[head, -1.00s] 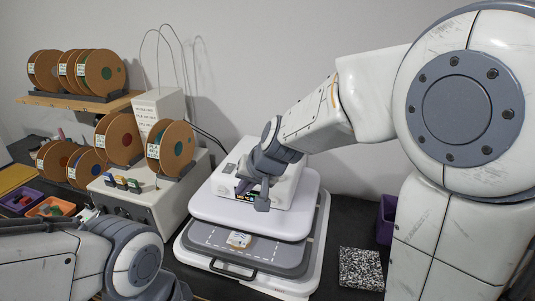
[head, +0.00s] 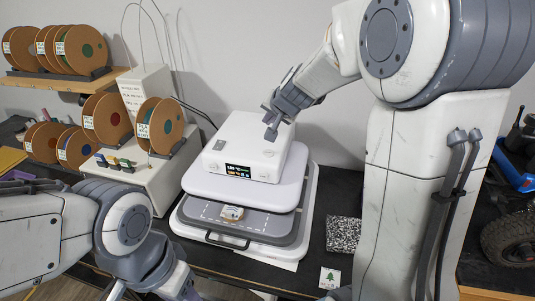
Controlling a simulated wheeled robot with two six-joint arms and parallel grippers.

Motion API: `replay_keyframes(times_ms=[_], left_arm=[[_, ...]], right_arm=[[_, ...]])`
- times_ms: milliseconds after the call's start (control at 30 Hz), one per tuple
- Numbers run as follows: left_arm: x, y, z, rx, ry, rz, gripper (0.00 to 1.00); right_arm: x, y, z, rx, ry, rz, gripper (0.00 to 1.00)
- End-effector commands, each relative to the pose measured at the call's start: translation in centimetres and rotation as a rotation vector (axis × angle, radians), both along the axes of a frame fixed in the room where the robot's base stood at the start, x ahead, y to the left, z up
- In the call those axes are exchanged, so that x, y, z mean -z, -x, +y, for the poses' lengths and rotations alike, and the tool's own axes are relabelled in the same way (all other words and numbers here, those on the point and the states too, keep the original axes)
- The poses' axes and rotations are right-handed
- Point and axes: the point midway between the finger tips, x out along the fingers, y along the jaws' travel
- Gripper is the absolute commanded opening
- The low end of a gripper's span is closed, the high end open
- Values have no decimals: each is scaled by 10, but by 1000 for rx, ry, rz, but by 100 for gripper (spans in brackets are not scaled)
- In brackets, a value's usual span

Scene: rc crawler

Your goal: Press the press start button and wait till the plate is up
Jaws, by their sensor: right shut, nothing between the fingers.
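The white press (head: 247,143) stands on the dark bench, with a lit display (head: 240,171) on its front. A grey switch (head: 219,145) and a faint round button (head: 268,153) show on its top. My right gripper (head: 270,133) is shut and empty, fingers pointing down just over the top near the round button; I cannot tell whether it touches. The press's pale upper plate (head: 205,184) sits above the grey lower plate (head: 265,226). A small item (head: 231,213) lies on the lower plate, in front of the upper one.
Filament spools (head: 160,125) and a white printer-like box (head: 150,172) stand left of the press. A speckled black-and-white block (head: 342,234) and a tree-print card (head: 330,278) lie to its right. An RC crawler (head: 515,190) is at the far right.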

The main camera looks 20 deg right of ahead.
Motion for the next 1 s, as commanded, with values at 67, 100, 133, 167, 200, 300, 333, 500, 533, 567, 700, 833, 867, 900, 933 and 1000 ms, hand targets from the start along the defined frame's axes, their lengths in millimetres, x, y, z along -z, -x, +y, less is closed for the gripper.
replay_keyframes(times_ms=[67,100,133,167,200,300,333,500,533,567,700,833,867,900,933,1000], left_arm=[[10,0,0,0,0,0,50],[14,0,0,1,0,0,50],[18,0,0,1,0,0,50],[21,0,0,1,0,0,50],[27,0,0,0,0,0,50],[41,0,0,-2,0,0,50],[45,0,0,-3,0,0,50],[68,0,0,-7,0,1,50],[71,0,0,-8,0,1,50],[74,0,0,-9,0,1,50],[80,0,0,-11,0,1,50],[80,0,0,-11,0,1,50],[80,0,0,-11,0,1,50],[79,0,0,-11,0,1,50],[79,0,0,-11,0,1,50],[79,0,0,-11,0,1,50]], right_arm=[[11,0,0,0,-1,1,0],[16,0,0,1,-1,1,0],[19,0,0,1,-1,1,0],[23,0,0,1,-1,1,0],[29,0,0,0,0,1,0],[44,0,0,-1,0,2,0],[49,0,0,-1,0,2,0],[72,0,0,-1,1,1,0],[75,0,0,-1,0,1,0],[78,0,0,-1,0,1,0],[83,0,0,-1,0,1,0],[83,0,0,-1,0,1,0],[83,0,0,-1,0,1,0],[82,0,0,-1,0,1,0],[82,0,0,-1,0,1,0],[82,0,0,-1,0,1,0]])
